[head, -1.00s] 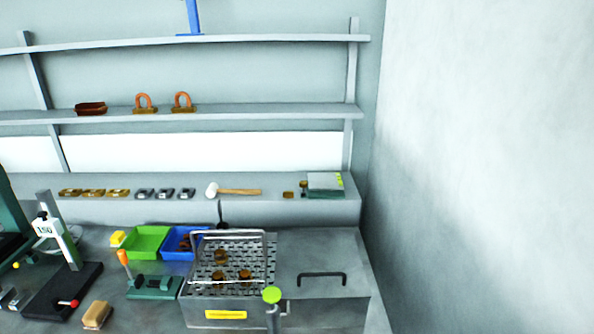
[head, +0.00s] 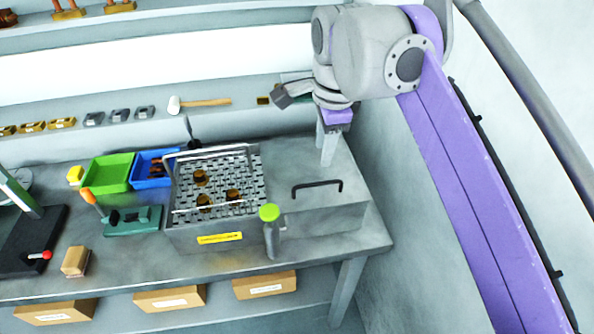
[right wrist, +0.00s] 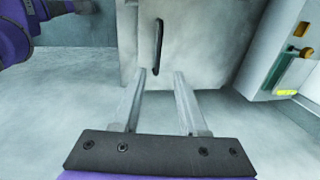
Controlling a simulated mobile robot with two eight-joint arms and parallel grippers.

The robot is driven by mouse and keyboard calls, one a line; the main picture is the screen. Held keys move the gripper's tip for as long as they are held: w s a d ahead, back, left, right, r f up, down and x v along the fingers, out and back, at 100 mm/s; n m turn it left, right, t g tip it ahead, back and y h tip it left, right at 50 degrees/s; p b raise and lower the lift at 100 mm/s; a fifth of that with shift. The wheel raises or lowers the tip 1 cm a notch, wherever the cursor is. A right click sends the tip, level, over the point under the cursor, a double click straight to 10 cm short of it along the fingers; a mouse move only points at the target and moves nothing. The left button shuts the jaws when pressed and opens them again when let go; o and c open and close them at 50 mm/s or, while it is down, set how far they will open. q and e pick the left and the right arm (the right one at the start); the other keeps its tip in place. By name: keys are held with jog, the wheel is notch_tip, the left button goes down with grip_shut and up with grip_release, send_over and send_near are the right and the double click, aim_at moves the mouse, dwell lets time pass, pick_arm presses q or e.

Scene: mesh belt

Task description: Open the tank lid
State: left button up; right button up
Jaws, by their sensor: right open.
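The tank is a grey metal box on the bench, and its flat grey lid (head: 298,160) is closed on the right half. A black bar handle (head: 317,186) stands on the lid; it also shows in the right wrist view (right wrist: 158,47), ahead of the fingers. My right gripper (head: 327,158) points down over the far right part of the lid, behind the handle and apart from it. In the right wrist view its two fingers (right wrist: 158,80) are spread with nothing between them. My left gripper is not in view.
A mesh basket (head: 215,185) with several brown parts sits in the tank's left half. A green-topped post (head: 270,228) stands at the tank's front. Green (head: 110,173) and blue (head: 153,169) bins lie left. A wall is close on the right.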

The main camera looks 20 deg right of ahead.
aim_at(319, 183)
jog(key=f, duration=0.3)
jog(key=w+f, duration=0.1)
jog(key=f, duration=0.3)
jog(key=f+b, duration=0.1)
jog(key=f, duration=0.2)
jog(key=shift+w+d+f, duration=0.2)
jog(key=shift+w+d, duration=0.1)
grip_shut()
dwell(1.0)
